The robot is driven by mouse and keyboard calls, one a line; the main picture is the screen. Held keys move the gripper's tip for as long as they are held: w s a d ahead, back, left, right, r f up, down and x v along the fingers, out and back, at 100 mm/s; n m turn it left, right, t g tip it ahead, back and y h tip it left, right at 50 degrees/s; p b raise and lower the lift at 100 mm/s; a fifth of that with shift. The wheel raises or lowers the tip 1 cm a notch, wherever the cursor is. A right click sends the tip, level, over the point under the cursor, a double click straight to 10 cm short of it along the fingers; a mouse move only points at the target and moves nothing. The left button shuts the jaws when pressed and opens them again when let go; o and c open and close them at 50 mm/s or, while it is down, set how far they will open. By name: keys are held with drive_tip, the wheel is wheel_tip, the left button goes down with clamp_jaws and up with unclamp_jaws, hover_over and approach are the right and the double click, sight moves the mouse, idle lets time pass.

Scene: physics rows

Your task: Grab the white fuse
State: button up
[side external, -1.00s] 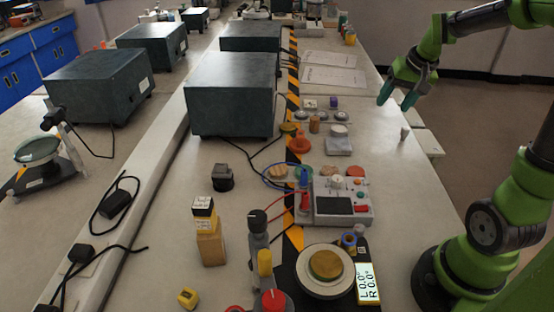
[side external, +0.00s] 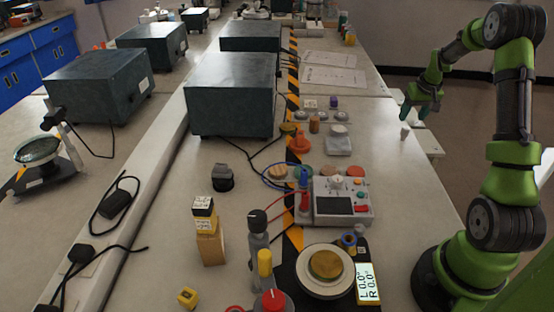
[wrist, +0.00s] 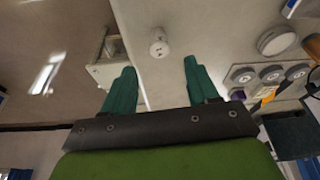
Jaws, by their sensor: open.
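The white fuse is a small pale cylinder (side external: 404,133) standing on the right side of the bench, near its right edge. It also shows in the wrist view (wrist: 159,43), ahead of my fingertips and roughly centred between them. My gripper (side external: 415,110) is above and slightly right of the fuse in the side view, apart from it. In the wrist view my gripper (wrist: 160,72) has its two teal fingers spread wide, with nothing between them.
A control box with a dark screen (side external: 340,201) stands left of the fuse, nearer the camera. A white block (side external: 338,145) and several small round parts lie to its left. A pale ledge (side external: 428,143) is beside the bench edge. The bench around the fuse is clear.

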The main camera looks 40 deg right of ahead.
sight(406, 127)
drive_tip(key=shift+x, duration=3.55)
drive_tip(key=shift+s+a, duration=0.1)
drive_tip(key=shift+c, duration=0.4)
clamp_jaws()
drive_tip(key=shift+r, duration=0.15)
